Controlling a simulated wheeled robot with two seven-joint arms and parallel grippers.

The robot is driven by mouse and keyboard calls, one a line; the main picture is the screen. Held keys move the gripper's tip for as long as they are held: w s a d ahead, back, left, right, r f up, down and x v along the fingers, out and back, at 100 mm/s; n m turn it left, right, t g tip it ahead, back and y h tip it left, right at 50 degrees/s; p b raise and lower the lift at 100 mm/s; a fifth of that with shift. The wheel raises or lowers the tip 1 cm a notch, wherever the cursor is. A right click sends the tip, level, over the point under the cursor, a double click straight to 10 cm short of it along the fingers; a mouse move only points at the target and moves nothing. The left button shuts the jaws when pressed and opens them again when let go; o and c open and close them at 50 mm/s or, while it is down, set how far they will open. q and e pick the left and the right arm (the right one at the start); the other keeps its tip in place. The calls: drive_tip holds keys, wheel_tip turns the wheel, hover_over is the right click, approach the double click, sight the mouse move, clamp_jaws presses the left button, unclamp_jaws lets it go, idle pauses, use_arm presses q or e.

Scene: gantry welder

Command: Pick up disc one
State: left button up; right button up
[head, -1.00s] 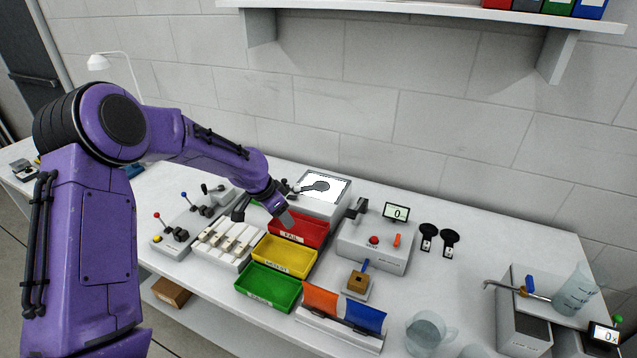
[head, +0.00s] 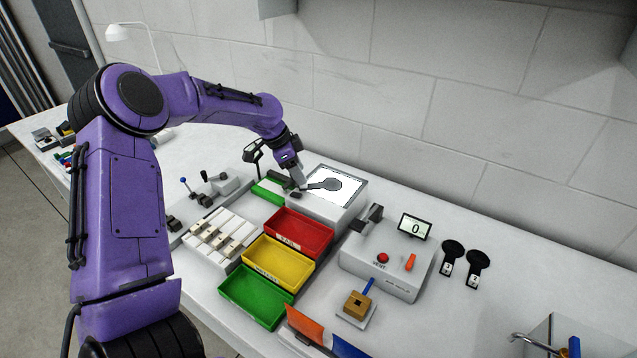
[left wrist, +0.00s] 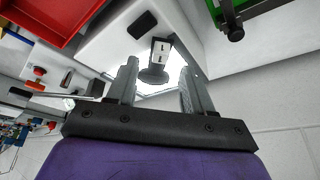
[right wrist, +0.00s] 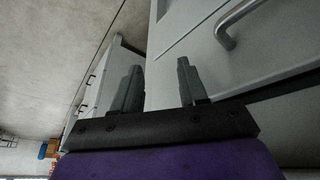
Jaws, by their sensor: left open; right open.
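A dark disc with a tab (head: 325,184) lies on the lit white panel of a light box (head: 322,210) at the back. In the left wrist view the disc (left wrist: 153,76) has a tab with a white label (left wrist: 160,50) whose mark looks like a 1. My left gripper (head: 301,184) is open and empty at the tab end, with the tab showing between its fingers (left wrist: 158,84) in the wrist view. I cannot tell the remaining height gap. My right gripper (right wrist: 157,82) is open and empty, away from the bench top beside grey cabinet fronts.
Two more dark tabbed discs (head: 453,250) (head: 478,260) lie at the right. Red (head: 299,251), yellow (head: 278,278) and green (head: 256,312) trays stand in front of the light box. A grey tester (head: 388,270) with a small display stands right of them.

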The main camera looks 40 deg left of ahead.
sight(321, 183)
use_arm(q)
drive_tip(key=x, duration=0.3)
drive_tip(key=shift+w+f+p, duration=0.15)
drive_tip(key=shift+f+p, duration=0.1)
drive_tip(key=shift+p, duration=0.05)
clamp_jaws()
